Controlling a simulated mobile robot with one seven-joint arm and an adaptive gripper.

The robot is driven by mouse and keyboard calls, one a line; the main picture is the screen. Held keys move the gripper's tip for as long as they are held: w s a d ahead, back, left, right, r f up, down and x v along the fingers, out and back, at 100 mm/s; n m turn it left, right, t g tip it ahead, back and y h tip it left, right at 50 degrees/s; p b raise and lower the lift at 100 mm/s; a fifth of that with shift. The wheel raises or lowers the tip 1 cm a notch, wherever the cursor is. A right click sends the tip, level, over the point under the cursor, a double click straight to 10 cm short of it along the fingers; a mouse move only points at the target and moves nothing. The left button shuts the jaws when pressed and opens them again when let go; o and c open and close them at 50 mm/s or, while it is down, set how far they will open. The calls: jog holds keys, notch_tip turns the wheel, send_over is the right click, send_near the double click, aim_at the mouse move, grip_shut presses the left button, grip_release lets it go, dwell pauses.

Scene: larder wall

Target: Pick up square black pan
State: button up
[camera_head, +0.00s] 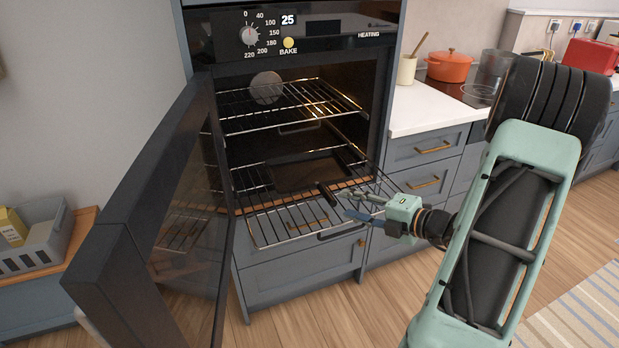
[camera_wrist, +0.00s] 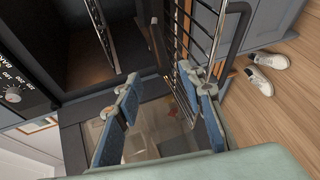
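The square black pan (camera_head: 303,172) lies flat on the lower oven rack (camera_head: 268,232), which is pulled partly out of the open oven. A short dark handle (camera_head: 327,193) appears to point from its front edge toward my gripper. My gripper (camera_head: 346,207) is just right of the handle's end, over the front part of the rack. In the wrist view, my gripper's blue-padded fingers (camera_wrist: 160,78) are spread wide with nothing between them. A dark bar, probably the handle (camera_wrist: 158,42), shows just beyond the fingertips. I cannot tell whether a finger touches it.
The oven door (camera_head: 165,200) hangs open at the left. An upper rack (camera_head: 285,105) sits inside above the pan. The white counter (camera_head: 425,108) and drawers are to the right, with an orange pot (camera_head: 449,68) further back. The floor in front of the drawers is clear.

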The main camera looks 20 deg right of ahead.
jog(key=b+x, duration=0.1)
jog(key=x, duration=0.5)
jog(key=shift+d, duration=0.2)
grip_shut()
